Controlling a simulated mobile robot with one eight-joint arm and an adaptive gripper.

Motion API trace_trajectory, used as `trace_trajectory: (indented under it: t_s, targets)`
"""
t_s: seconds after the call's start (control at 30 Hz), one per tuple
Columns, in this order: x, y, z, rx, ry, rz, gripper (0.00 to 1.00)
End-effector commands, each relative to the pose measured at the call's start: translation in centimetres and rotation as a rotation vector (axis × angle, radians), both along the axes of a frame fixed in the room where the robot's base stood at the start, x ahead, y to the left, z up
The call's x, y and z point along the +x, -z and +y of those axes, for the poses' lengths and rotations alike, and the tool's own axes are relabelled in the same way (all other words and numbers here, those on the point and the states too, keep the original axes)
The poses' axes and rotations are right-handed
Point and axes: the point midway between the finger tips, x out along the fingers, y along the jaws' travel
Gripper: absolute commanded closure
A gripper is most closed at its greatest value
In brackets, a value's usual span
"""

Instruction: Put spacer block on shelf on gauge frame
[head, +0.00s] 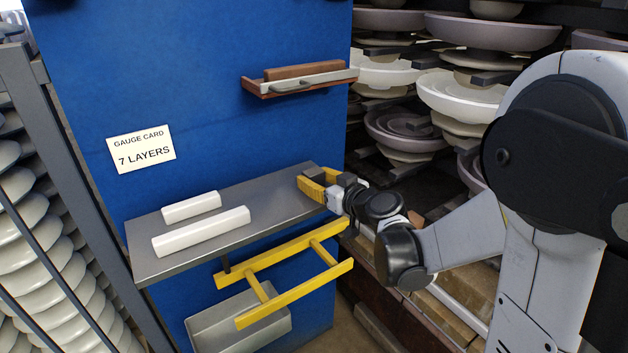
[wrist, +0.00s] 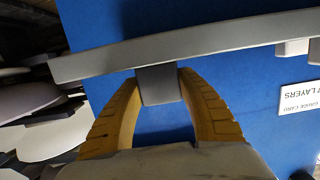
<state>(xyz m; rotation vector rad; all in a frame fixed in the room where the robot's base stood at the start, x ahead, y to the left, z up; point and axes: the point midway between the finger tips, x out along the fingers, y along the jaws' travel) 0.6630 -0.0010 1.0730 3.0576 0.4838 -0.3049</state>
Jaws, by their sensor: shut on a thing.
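My gripper (head: 311,184) is at the right end of the grey shelf (head: 240,200) on the blue panel, with its yellow fingers over the shelf's end. In the wrist view my gripper (wrist: 160,90) is shut on a grey spacer block (wrist: 160,84), its two fingers on either side. The block meets the shelf (wrist: 210,38) edge in that picture; whether it rests on the shelf or is just clear of it, I cannot tell. The fingers mostly hide it in the head view. The yellow gauge frame (head: 287,257), ladder-like, is below the shelf's front edge.
Two white bars (head: 200,232) (head: 191,207) lie on the shelf's left part. A grey bin (head: 215,325) is below the gauge frame. A small brown ledge (head: 262,90) is higher on the panel. A gauge card (head: 141,149) reads 7 layers. Insulator stacks (head: 465,95) stand at right.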

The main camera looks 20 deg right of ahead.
Motion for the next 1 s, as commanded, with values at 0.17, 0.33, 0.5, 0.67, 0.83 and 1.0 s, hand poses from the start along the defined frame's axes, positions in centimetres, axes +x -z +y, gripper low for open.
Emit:
trace_trajectory:
  t_s: [0.17, 0.33, 0.5, 0.67, 0.83, 1.0]
  targets:
    - [0.0, 0.3, 0.0, 0.000, 0.000, 0.000, 0.45]
    - [0.0, 0.3, 0.0, 0.000, 0.000, 0.000, 0.37]
    - [0.0, 0.2, 0.0, 0.000, 0.000, 0.000, 0.37]
    - [-1.1, -0.4, -0.4, 0.000, 0.001, 0.000, 0.37]
    - [-4.6, -1.3, -1.6, 0.000, 0.004, 0.000, 0.37]
    - [-8.1, -2.0, -2.7, 0.000, 0.003, 0.000, 0.37]
